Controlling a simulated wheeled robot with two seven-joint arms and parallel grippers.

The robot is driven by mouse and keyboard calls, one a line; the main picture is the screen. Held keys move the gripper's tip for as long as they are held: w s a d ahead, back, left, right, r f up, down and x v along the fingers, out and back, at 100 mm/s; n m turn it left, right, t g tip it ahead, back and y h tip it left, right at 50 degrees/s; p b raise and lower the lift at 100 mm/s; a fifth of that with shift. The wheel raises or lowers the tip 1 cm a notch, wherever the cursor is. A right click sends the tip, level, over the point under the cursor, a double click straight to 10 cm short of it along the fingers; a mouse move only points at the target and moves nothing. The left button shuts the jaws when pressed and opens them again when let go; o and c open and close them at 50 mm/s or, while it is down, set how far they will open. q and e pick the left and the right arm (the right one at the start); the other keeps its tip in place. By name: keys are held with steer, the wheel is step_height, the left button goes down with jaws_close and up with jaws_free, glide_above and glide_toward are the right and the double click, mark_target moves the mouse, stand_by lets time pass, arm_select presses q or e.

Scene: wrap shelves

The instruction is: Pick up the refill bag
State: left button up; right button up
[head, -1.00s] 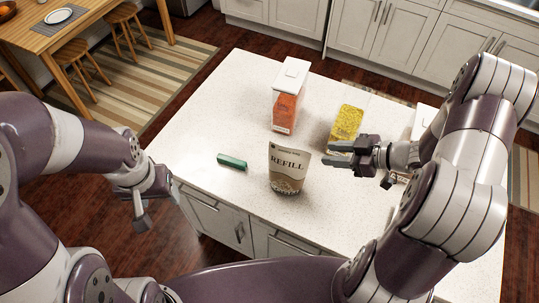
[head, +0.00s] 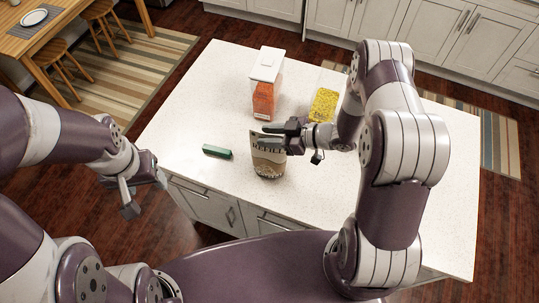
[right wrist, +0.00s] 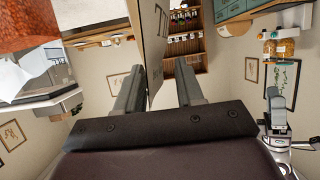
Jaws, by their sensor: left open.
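The refill bag (head: 268,165) stands upright on the white counter, near its front edge. My right gripper (head: 274,131) is at the bag's upper part and hides some of its printed label. In the right wrist view the bag (right wrist: 154,48) rises between the two spread fingers, nearer the left one, and there is a clear gap to the right finger. The right gripper (right wrist: 160,88) is open, and whether a finger touches the bag cannot be told. My left gripper (head: 129,201) is open and empty, off the counter's left front edge.
A green box-like item (head: 217,152) lies left of the bag. A white-lidded container with orange contents (head: 263,99) stands behind it. A container of yellow contents (head: 324,104) stands back right, partly behind my right arm. The counter's left part (head: 185,115) is clear.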

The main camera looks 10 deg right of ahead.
steer(key=shift+w+a, duration=0.1)
steer(key=shift+a, duration=0.05)
steer(key=c, duration=0.4)
jaws_close()
stand_by(0.8)
